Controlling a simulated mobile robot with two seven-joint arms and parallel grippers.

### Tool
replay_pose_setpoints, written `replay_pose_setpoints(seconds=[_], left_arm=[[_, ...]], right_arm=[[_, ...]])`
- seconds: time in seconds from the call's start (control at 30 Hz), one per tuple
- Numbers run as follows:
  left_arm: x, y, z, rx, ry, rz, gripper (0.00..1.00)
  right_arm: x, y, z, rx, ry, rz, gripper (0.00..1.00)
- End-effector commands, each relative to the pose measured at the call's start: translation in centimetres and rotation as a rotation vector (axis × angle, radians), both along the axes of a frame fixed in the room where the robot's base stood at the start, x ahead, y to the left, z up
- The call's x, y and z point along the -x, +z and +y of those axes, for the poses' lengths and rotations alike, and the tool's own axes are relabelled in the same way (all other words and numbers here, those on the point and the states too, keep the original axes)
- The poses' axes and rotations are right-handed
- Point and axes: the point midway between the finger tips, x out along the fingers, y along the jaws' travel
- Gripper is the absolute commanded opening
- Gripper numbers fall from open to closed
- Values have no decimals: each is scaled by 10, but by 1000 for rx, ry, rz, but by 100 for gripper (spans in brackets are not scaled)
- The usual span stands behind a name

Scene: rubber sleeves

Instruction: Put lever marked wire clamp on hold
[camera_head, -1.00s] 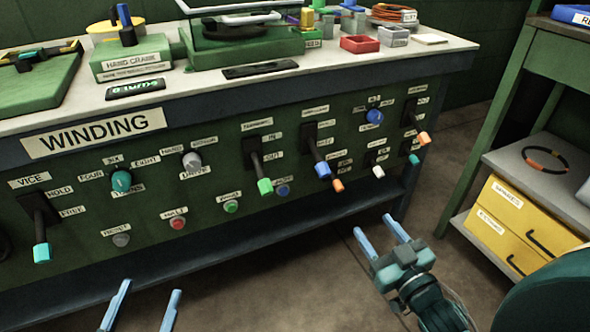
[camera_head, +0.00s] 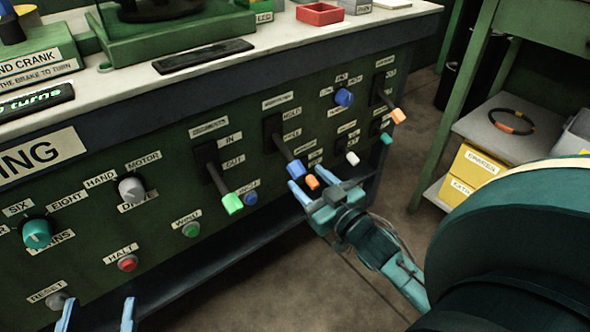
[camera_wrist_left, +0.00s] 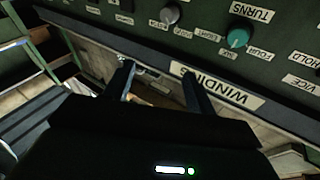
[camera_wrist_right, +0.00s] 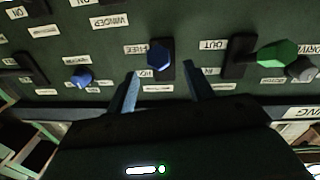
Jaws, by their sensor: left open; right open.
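The lever with the blue tip (camera_head: 295,170) stands on the green panel between a HOLD label (camera_head: 291,113) and a lower label that reads FREE in the right wrist view. Its name label is too small to read. The lever slants downward, toward the FREE side. My right gripper (camera_head: 311,181) is open, its fingers just below and right of the blue tip. In the right wrist view the blue tip (camera_wrist_right: 159,56) lies ahead between the finger lines, not gripped. My left gripper (camera_head: 97,313) is open and empty at the lower left, before the panel.
A green-tipped lever (camera_head: 232,203) stands left of the blue one, and an orange-tipped lever (camera_head: 398,115) at the right. An orange knob (camera_head: 312,182) and a blue button (camera_head: 250,198) are close by. A shelf with yellow drawers (camera_head: 472,170) stands at the right.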

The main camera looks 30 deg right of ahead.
Motion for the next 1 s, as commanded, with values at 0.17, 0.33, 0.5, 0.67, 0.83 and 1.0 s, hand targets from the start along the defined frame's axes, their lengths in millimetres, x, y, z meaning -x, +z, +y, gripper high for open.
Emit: replay_pose_setpoints(seconds=[0.17, 0.33, 0.5, 0.67, 0.83, 1.0], left_arm=[[0, -3, -2, 26, -10, -1, 56], [-1, -1, -2, 39, -14, -3, 56], [-1, 0, -3, 45, -17, -2, 56], [-1, 0, -3, 47, -18, -3, 56], [-1, 1, -3, 46, -18, -4, 56], [-1, 1, -3, 45, -19, -4, 56]], right_arm=[[-33, -1, 0, 2, 1, -4, 52], [-51, -1, 1, 2, 0, -1, 52], [-58, -1, 1, 1, -1, 2, 52], [-58, 0, 1, 1, -1, 2, 52], [-58, 0, 1, 1, 0, 1, 45], [-58, 0, 1, 1, -1, 1, 31]])
